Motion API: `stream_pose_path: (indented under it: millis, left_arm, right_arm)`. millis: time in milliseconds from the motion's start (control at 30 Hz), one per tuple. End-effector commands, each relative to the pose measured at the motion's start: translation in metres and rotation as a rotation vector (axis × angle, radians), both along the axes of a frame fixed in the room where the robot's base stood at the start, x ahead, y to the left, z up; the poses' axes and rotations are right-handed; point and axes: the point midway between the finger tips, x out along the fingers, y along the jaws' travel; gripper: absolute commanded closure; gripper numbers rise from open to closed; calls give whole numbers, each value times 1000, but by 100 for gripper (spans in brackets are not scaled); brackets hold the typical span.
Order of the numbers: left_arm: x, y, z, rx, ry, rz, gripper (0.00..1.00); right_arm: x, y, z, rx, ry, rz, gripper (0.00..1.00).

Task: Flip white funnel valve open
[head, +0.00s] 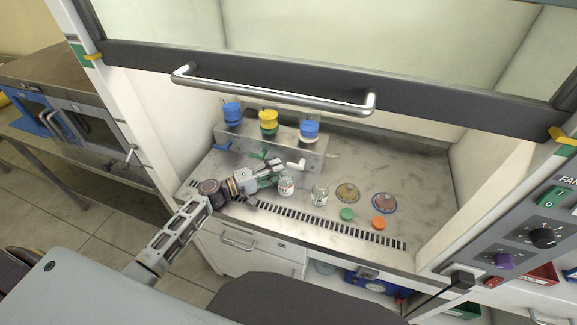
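A metal filter stand (318,165) on the hood's work surface bears a row of capped funnels. The right one has a blue cap (309,126) over a white body (307,138). A white valve handle (297,164) sticks out low at the front of the stand. My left gripper (280,171) is at the stand's front, just left of the white handle. It is too small to see whether the fingers touch the handle or how far they are apart. My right gripper is not in view.
A yellow-capped funnel (268,118) and a blue-capped funnel (232,112) stand left, with a green valve handle (258,154) below. Glass jars (286,185) (320,194), petri dishes (347,193) (384,203), a green lid (347,214) and an orange lid (379,222) lie near the gripper. The raised sash handle (270,93) crosses above.

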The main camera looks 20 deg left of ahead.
Motion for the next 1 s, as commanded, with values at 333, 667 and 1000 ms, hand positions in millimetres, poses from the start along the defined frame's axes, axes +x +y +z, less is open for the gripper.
stream_pose_path:
  millis: [333,667,1000]
  left_arm:
    - [24,-25,1,0,-1,0,64]
    - [35,-37,0,-1,-1,0,64]
    - [35,-38,0,0,0,0,67]
  right_arm:
    - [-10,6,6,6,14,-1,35]
    - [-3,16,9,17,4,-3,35]
    - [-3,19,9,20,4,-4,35]
